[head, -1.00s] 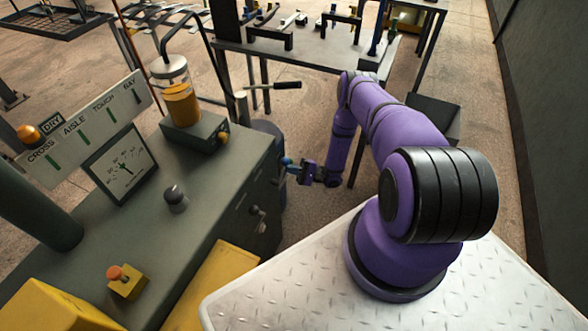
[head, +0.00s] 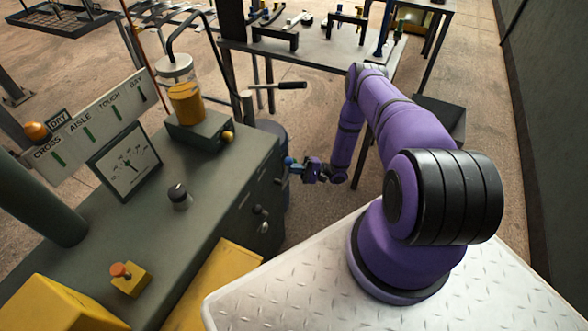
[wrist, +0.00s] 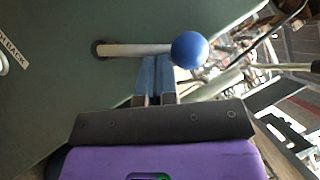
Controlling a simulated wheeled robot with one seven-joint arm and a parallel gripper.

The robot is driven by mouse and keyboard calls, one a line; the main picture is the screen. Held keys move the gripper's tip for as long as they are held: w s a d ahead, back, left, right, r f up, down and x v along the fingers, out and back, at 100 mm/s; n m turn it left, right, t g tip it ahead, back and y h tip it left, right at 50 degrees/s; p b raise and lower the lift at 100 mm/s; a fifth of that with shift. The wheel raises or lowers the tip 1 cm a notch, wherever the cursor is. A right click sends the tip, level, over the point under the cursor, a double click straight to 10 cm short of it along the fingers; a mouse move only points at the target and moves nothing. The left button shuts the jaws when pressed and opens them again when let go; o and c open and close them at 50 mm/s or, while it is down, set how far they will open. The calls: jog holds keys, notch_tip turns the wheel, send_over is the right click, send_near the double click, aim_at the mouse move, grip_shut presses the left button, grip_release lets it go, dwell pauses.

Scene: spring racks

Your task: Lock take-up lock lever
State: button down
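The lever is a pale rod (wrist: 135,50) coming out of a dark round hole in the green cabinet side, with a blue ball knob (wrist: 189,49) on its end. In the wrist view it lies level across the picture. My gripper (wrist: 155,62) has its two blue fingers side by side with almost no gap, their tips at the rod just left of the knob. They appear to touch the rod's lower side, not to straddle it; contact is hard to confirm. In the head view my gripper (head: 296,168) is beside the cabinet's right end, where the lever is tiny.
The green cabinet (head: 215,205) carries a dial gauge (head: 124,163), a jar of orange fluid (head: 184,100), a black knob (head: 179,196) and an orange button (head: 120,270). A black-handled bar (head: 290,86) sticks out behind. A workbench (head: 320,55) stands beyond. Open floor lies right.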

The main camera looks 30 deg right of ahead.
aim_at(291, 164)
jog(key=a+r+n+h, duration=0.1)
jog(key=n, duration=0.1)
jog(key=s+a+r+n+g+h, duration=0.1)
jog(key=n, duration=0.1)
jog(key=s+a+r+n+g+h, duration=0.1)
jog(key=n, duration=0.1)
jog(key=shift+s+a, duration=0.2)
jog(key=shift+a, duration=0.25)
dwell(0.8)
jog(key=shift+r, duration=0.1)
jog(key=d, duration=0.1)
jog(key=w+d, duration=0.1)
jog(key=d, duration=0.1)
jog(key=shift+w+d+r, duration=0.25)
jog(key=shift+d+r, duration=0.05)
jog(key=shift+r, duration=0.05)
jog(key=v, duration=1)
jog(key=shift+d+r, duration=0.1)
